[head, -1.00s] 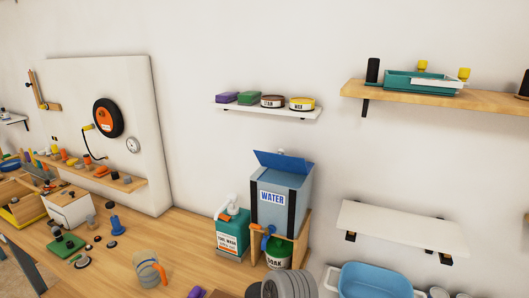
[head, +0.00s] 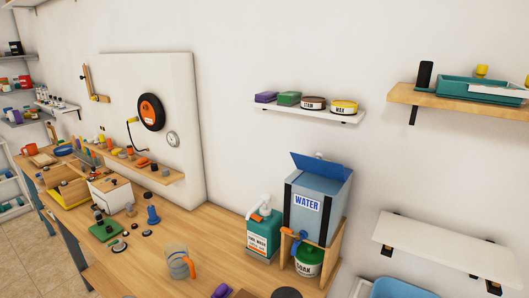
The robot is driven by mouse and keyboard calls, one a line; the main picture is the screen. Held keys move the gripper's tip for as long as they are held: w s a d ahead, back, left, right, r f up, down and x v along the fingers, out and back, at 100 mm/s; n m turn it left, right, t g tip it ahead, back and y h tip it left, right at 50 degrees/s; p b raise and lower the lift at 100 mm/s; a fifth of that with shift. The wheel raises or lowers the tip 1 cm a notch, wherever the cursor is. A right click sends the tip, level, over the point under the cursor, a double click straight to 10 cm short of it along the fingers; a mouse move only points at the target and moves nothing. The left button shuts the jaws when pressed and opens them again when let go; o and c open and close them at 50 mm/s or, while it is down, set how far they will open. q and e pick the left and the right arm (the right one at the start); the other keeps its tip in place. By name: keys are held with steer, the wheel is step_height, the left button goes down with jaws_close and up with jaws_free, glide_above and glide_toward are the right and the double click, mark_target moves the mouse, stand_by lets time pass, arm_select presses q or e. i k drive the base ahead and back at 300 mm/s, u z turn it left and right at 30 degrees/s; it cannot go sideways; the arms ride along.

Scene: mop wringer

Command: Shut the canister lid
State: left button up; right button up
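The canister (head: 314,217), a blue-grey box with a "WATER" label and dark vertical straps, sits on a wooden stand at the right part of the bench. Its blue lid (head: 319,166) is open, tilted up above the top. A blue and orange tap (head: 294,235) is on the canister's lower front. Neither of my grippers is in view.
A teal bottle (head: 263,240) with a white pump stands left of the canister, and a green "SOAK" tub (head: 308,261) sits below the tap. A clear jug (head: 177,262) stands on the bench (head: 215,240). A wall shelf (head: 310,114) hangs above the canister.

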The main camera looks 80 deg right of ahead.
mark_target(316, 165)
steer(key=u, duration=0.1)
steer(key=k, duration=1.05)
steer(key=z, duration=1.3)
